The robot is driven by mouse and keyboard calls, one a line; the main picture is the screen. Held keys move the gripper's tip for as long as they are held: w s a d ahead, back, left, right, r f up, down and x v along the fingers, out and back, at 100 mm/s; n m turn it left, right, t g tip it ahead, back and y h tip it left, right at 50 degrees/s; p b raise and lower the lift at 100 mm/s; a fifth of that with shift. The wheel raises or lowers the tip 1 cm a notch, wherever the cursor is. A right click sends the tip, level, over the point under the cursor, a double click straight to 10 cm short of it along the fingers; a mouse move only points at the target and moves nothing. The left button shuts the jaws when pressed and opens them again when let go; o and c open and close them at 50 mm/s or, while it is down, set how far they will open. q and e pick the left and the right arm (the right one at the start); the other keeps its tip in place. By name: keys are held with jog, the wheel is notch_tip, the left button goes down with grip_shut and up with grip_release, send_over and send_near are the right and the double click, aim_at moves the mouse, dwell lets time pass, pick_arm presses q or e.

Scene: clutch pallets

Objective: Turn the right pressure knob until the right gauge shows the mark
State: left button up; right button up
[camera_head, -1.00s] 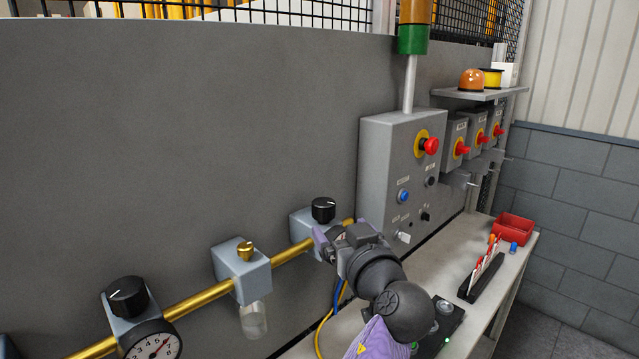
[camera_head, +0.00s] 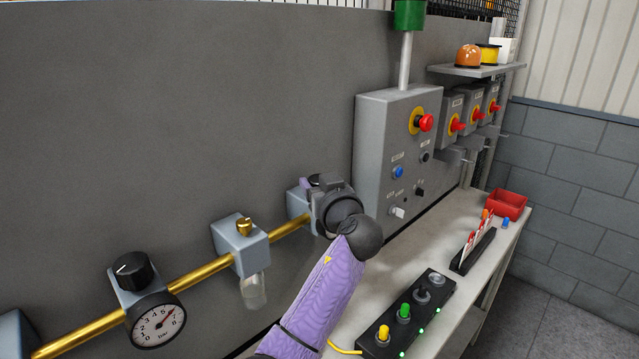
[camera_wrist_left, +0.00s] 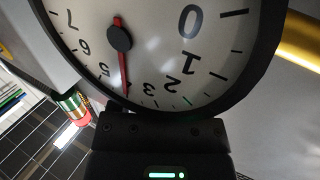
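My left gripper (camera_head: 322,192) is at the right regulator block (camera_head: 297,202) on the brass pipe, around where its black knob sits. The gripper mostly hides the knob, and its fingers cannot be made out well enough to tell whether they are closed on it. The right gauge (camera_wrist_left: 160,50) fills the upper left wrist view, upside down. Its red needle (camera_wrist_left: 123,70) points near 4, between 5 and 3. A small greenish mark (camera_wrist_left: 187,100) shows on the scale near 2. In the head view this gauge is hidden behind my arm. My right gripper is not in view.
Another regulator with a black knob (camera_head: 132,271) and gauge (camera_head: 158,322) is at the left. A block with a brass fitting (camera_head: 241,240) stands between. A control box (camera_head: 392,150) is to the right. A button panel (camera_head: 410,318) lies on the bench below.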

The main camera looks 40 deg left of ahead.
pick_arm(q)
jog(key=c, duration=0.6)
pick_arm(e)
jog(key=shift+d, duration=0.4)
pick_arm(q)
jog(key=shift+r+m+t+h+p, duration=0.1)
jog(key=shift+m+t+h+p, duration=0.95)
jog(key=shift+t, duration=0.45)
jog(key=m+t+h+p, duration=0.2)
jog(key=m+t+h, duration=0.1)
jog(key=shift+r+h+p, duration=0.1)
jog(key=shift+h+p, duration=0.25)
jog(key=shift+p, duration=0.05)
jog(key=shift+m+t+h+p, duration=0.7)
jog(key=shift+m+h+p, duration=0.2)
jog(key=shift+h, duration=0.2)
jog(key=shift+f+m+h+p, duration=0.2)
jog(key=shift+m+h+p, duration=0.25)
jog(key=shift+h, duration=0.15)
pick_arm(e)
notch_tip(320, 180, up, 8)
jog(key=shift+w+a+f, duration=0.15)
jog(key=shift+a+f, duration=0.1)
pick_arm(q)
jog(key=shift+t, duration=0.3)
